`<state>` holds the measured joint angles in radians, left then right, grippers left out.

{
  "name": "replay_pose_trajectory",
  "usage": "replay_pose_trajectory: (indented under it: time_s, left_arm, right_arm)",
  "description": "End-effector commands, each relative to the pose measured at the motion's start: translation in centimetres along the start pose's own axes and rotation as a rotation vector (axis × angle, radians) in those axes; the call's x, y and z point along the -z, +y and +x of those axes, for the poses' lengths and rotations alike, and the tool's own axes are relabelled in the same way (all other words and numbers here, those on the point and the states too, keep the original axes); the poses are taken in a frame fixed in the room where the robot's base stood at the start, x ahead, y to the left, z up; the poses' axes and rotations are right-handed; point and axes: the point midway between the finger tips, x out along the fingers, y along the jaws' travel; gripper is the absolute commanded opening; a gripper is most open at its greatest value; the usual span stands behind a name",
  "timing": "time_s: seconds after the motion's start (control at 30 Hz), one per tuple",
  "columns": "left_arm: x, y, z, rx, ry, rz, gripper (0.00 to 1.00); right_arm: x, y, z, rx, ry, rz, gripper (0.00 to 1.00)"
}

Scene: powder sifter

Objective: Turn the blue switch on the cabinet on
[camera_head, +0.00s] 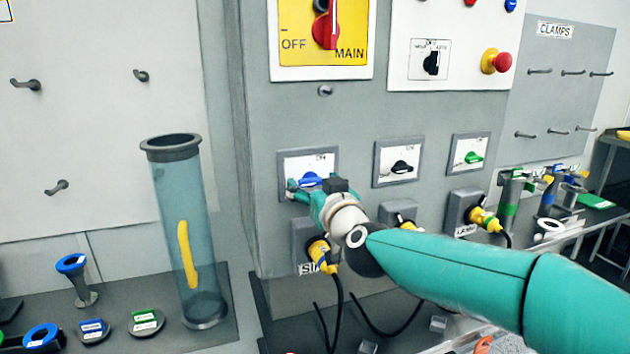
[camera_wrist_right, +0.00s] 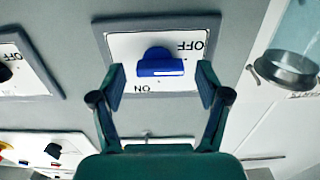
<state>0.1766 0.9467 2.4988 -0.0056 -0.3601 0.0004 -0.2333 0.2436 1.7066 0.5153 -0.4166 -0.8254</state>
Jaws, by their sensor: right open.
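The blue switch (camera_head: 311,180) sits on a white plate in a grey frame on the grey cabinet (camera_head: 290,115). It also shows in the right wrist view (camera_wrist_right: 158,64), with the marks OFF and ON on its plate. My right gripper (camera_head: 305,187) is in front of the switch. In the right wrist view the gripper (camera_wrist_right: 160,88) is open, with one finger on each side of the blue knob and a gap to it on both sides. Whether the fingertips touch the plate cannot be told. My left gripper does not show in either view.
A black switch (camera_head: 402,167) and a green switch (camera_head: 473,158) are to the right. Yellow plugs (camera_head: 322,254) with black cables are below. A red main switch (camera_head: 327,28) and a red emergency button (camera_head: 501,62) are above. A clear tube (camera_head: 180,240) stands at left.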

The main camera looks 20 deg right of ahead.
Motion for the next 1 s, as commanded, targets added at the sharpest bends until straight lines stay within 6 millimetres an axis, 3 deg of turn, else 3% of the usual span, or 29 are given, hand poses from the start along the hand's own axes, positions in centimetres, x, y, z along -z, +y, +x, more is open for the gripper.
replay_pose_trajectory:
  time_s: [0.4, 0.77, 0.8, 1.0]
  left_arm:
    - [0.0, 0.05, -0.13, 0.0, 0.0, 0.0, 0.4]
    - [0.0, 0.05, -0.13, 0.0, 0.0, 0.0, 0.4]
    - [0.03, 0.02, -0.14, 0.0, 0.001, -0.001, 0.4]
    - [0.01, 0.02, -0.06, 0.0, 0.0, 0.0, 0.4]
  right_arm:
    - [-0.03, -0.05, 0.91, 0.001, 0.0, 0.0, 0.76]
    - [-0.03, -0.08, 0.89, 0.001, 0.0, 0.0, 0.17]
    - [-0.03, 0.63, 0.82, -0.003, 0.0, 0.0, 0.16]
    - [-0.04, 0.08, 0.88, -0.001, 0.001, 0.014, 0.16]
